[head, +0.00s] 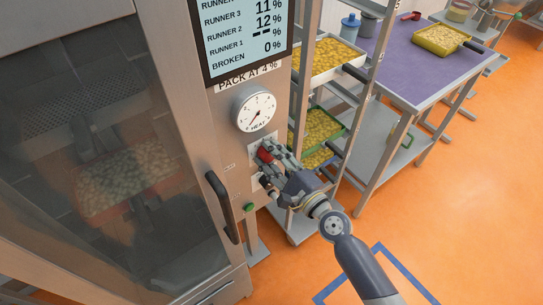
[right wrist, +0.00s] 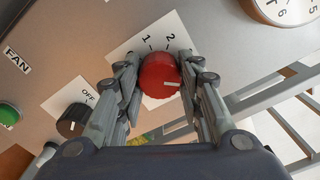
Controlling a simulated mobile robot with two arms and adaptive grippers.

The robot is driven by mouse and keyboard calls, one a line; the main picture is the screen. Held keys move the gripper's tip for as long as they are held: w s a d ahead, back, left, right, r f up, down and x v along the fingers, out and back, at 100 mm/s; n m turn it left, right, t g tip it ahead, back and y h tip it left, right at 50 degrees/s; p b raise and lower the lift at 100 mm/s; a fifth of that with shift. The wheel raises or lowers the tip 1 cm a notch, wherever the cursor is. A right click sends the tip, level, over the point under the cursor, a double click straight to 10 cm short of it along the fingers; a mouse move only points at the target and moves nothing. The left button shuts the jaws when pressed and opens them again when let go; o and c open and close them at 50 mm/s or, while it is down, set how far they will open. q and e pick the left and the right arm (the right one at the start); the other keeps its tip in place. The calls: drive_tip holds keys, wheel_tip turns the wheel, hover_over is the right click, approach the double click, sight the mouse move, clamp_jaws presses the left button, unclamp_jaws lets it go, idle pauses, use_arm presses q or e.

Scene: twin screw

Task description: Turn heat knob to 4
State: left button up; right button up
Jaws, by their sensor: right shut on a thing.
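The red heat knob (right wrist: 160,72) sits on a white plate with the numbers 1 and 2 showing in the right wrist view. A white mark on the knob points to the right of that picture. The rest of the scale is hidden by my fingers. My right gripper (right wrist: 160,90) is shut on the knob, one finger on each side. In the head view the red knob (head: 264,155) shows partly between the fingers, below the round white HEAT gauge (head: 256,111). The gauge's needle seems to point to the lower left. My left gripper is not in view.
A dark knob (right wrist: 73,120) marked OFF and a green button (right wrist: 8,115) are beside the red knob. An oven door handle (head: 222,207) is to its left; a display (head: 247,35) and PACK AT 4 % label are above. A tray rack (head: 345,90) stands close right.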

idle(0.4)
drive_tip(key=o, duration=1.1)
drive_tip(key=shift+c, duration=0.2)
drive_tip(key=v, duration=1.2)
